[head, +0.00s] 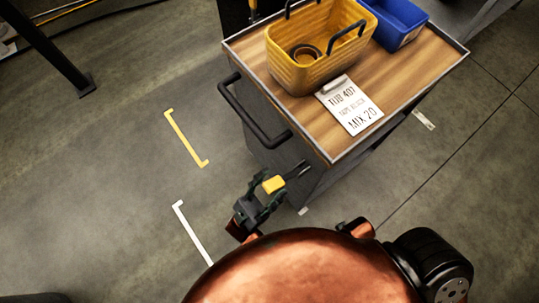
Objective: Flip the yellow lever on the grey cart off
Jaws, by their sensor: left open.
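The grey cart (290,165) has a wood-look top with a metal rim and a dark push handle (255,112) on its left end. My left gripper (297,173) is low at the cart's near left end, below the level of the top, with its fingers open and pointing towards the cart's side. A small yellow block (273,184) shows at the gripper; I cannot tell whether it is the lever or part of the gripper. No other lever can be made out on the cart. Whether the fingers touch the cart is unclear. My right gripper is out of view.
On the cart top are a yellow basket (312,68) with dark handles, a blue bin (398,24) and a printed card (350,105). Yellow (187,139) and white (190,232) floor marks lie left of the cart, where the floor is clear.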

